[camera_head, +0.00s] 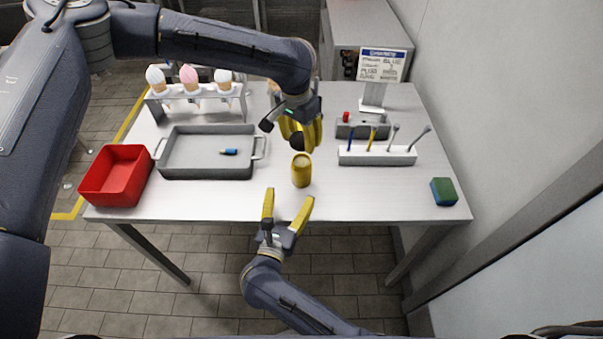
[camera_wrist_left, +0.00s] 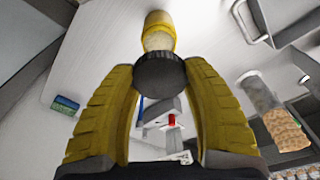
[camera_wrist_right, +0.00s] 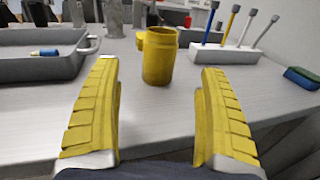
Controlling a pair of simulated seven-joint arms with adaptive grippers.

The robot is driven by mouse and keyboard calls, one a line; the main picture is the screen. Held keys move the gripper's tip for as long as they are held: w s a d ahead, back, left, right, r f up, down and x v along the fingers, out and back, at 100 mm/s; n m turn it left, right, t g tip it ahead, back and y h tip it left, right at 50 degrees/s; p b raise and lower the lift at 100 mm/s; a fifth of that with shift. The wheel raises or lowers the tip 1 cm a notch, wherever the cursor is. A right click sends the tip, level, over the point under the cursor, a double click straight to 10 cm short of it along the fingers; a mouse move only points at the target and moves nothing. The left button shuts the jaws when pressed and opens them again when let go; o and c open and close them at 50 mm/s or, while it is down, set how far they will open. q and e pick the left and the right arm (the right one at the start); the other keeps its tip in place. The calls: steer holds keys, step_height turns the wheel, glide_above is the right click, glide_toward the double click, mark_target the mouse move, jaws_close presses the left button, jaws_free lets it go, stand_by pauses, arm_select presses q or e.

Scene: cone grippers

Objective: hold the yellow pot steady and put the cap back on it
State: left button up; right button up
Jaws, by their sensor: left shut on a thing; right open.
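The yellow pot (camera_head: 301,171) stands upright and uncapped near the middle of the table. It also shows in the right wrist view (camera_wrist_right: 160,58) and in the left wrist view (camera_wrist_left: 158,32). My left gripper (camera_head: 300,137) is shut on the black cap (camera_wrist_left: 160,72). In the head view the cap (camera_head: 297,141) appears just behind and above the pot's rim, apart from it. My right gripper (camera_head: 288,203) is open and empty at the table's front edge, in front of the pot, its fingers pointing towards it without touching.
Left of the pot are a grey tray (camera_head: 177,174) with a small blue item and a red bin (camera_head: 117,176). An ice-cream rack (camera_head: 197,92) stands behind. On the right are a white tool rack (camera_head: 377,157), a sign (camera_head: 383,66) and a sponge (camera_head: 444,191).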

steer(key=shift+f, duration=0.4)
steer(key=shift+f+x, duration=0.1)
steer(key=shift+x, duration=2.9)
steer(key=shift+f+x, duration=0.15)
steer(key=shift+x, duration=2.85)
steer(key=shift+c, duration=0.5)
steer(key=shift+s, duration=0.1)
jaws_close()
arm_select(q)
glide_above(302, 163)
steer(key=shift+s+f, duration=0.1)
steer(key=shift+f, duration=2.4)
steer(key=shift+f, duration=0.2)
steer(key=shift+f, duration=0.7)
steer(key=shift+f, duration=0.6)
